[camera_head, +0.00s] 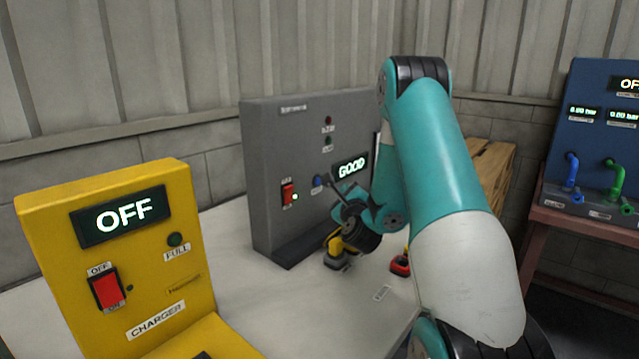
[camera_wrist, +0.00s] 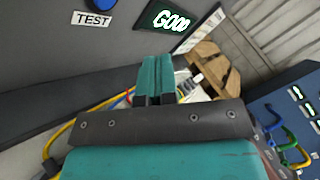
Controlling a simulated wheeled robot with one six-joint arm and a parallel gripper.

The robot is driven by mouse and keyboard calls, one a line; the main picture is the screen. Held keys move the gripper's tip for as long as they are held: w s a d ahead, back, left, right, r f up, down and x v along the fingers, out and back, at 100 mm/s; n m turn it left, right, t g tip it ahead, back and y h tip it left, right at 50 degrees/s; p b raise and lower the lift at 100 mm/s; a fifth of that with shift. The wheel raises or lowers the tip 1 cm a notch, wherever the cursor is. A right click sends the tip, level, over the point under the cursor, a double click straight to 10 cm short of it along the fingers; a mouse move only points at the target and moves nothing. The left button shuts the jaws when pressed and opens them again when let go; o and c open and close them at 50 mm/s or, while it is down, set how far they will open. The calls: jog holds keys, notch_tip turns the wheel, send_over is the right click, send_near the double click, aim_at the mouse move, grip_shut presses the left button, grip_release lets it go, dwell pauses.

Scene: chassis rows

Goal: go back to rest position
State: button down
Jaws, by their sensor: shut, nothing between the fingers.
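My gripper (camera_wrist: 156,78) shows in the wrist view with its two teal fingers together and nothing between them. In the head view my gripper (camera_head: 335,190) is in front of the grey tester box (camera_head: 268,190), close to the blue button (camera_head: 318,182). I cannot tell whether it touches the box. In the wrist view the blue button (camera_wrist: 100,4) sits above a TEST label at the top left, and the fingertips are apart from it in the picture. The tester display (camera_wrist: 167,17) reads GOOD. My teal arm hides the right side of the tester in the head view.
A yellow charger (camera_head: 150,250) with an OFF display stands at the left on the white table (camera_head: 300,310). Small yellow (camera_head: 337,255) and red (camera_head: 400,264) items sit near the tester. A blue panel (camera_head: 590,130) with coloured pipes and wooden crates (camera_head: 490,165) stand at the right.

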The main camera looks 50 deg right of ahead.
dwell(0.3)
